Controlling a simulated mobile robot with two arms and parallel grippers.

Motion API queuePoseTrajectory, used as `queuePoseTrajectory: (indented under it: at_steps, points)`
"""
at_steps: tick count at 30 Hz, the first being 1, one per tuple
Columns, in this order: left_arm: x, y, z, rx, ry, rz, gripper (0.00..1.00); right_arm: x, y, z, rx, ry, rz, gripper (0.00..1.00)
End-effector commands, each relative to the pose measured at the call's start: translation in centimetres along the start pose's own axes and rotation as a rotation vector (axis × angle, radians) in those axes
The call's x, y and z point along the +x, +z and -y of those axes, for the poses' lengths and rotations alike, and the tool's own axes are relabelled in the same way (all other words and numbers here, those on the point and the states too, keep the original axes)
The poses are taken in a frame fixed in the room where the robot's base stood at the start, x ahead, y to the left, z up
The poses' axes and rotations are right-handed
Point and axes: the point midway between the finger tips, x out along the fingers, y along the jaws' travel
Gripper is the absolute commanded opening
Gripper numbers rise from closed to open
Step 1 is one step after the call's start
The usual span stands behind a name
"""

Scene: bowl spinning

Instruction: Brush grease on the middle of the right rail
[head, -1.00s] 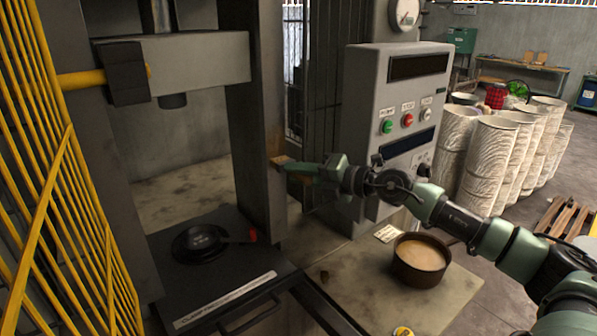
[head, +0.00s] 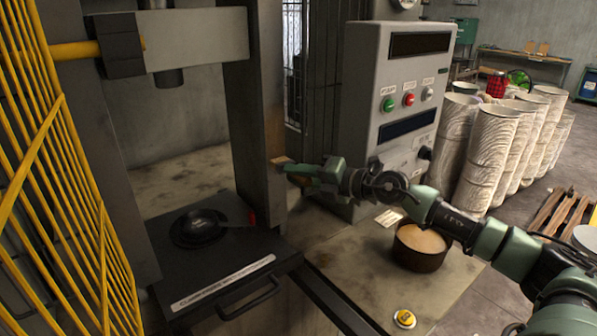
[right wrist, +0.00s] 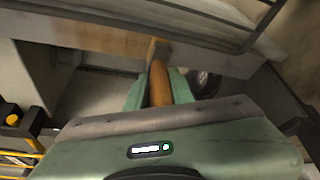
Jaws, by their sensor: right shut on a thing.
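My right gripper (head: 306,171) is shut on a brush, whose orange-brown wooden handle (right wrist: 160,84) shows between the fingers in the right wrist view. The brush's tip end (head: 281,160) points left at the front of the right upright of the press, which I take as the right rail (head: 272,195). In the right wrist view the upright (right wrist: 100,38) runs across the picture, with a brownish patch on it. The brush end overlaps its edge; I cannot tell whether it touches. A dark pot of tan grease (head: 421,242) stands on the bench to the right. My left gripper is out of view.
A grey control box (head: 405,75) with buttons stands behind my right arm. A black pan-like tool (head: 198,226) lies on the press's lower plate. Yellow guard mesh (head: 50,180) closes the left side. A yellow button (head: 404,318) is at the bench front.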

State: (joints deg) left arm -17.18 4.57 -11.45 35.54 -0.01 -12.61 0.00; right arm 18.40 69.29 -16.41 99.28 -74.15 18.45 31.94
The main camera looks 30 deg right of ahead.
Motion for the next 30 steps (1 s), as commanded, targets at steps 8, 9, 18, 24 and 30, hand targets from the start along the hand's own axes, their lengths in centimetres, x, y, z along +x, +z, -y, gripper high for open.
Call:
queuePoseTrajectory:
  at_steps: [8, 9, 18, 24, 30]
  points:
    - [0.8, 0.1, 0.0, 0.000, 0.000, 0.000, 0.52, 0.2, -0.5, 1.3, 0.002, -0.001, 0.001, 0.00]
    - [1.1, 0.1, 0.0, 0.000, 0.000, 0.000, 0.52, 0.2, -0.7, 1.6, 0.002, -0.002, 0.001, 0.00]
    - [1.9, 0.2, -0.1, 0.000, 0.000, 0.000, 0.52, 0.3, -1.3, 3.0, 0.000, 0.000, 0.001, 0.00]
    - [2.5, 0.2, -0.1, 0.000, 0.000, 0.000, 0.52, 0.5, -1.7, 3.9, 0.002, -0.001, 0.001, 0.00]
    - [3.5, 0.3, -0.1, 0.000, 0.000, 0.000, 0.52, 0.7, -2.3, 5.3, 0.002, -0.001, 0.000, 0.00]
